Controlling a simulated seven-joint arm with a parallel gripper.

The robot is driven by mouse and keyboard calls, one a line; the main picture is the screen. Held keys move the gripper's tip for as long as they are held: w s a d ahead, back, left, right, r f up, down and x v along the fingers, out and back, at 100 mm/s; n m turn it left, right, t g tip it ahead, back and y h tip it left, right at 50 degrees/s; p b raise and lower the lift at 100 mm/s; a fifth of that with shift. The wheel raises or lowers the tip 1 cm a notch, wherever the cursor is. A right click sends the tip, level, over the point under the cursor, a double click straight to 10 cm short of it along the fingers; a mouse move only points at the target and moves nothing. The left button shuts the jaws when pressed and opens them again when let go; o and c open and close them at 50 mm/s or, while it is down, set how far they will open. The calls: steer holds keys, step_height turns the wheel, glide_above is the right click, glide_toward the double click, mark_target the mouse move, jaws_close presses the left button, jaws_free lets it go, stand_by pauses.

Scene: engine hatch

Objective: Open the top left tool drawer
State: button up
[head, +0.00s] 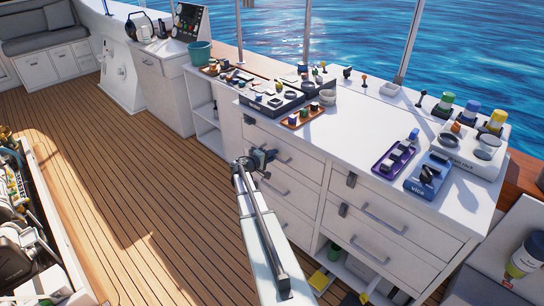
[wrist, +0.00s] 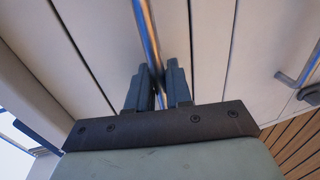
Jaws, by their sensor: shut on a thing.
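The top left tool drawer (head: 302,161) is a white front under the counter's left part, with a metal bar handle (head: 284,159). In the head view my gripper (head: 264,158) is at the left end of this handle, and my arm hides some of the cabinet below it. In the wrist view my gripper (wrist: 159,88) has its two dark fingers shut around the bar handle (wrist: 147,32), one on each side. The drawer front looks about flush with the cabinet; a small gap cannot be told.
Lower drawers have similar handles (head: 276,189), and another handle (wrist: 300,75) shows right in the wrist view. The counter (head: 345,135) holds trays and small parts. Open wooden deck (head: 150,190) lies left of the cabinet. An open engine hatch (head: 62,255) is at far left.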

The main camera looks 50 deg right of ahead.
jaws_close()
steer(key=f+v, duration=0.2)
steer(key=v, duration=1)
steer(key=a+f+v, duration=0.1)
steer(key=f+v, duration=0.2)
steer(key=v, duration=1)
steer(key=shift+a+f, duration=0.1)
steer(key=o, duration=0.6)
jaws_free()
steer(key=v, duration=1.3)
steer(key=shift+a, duration=0.4)
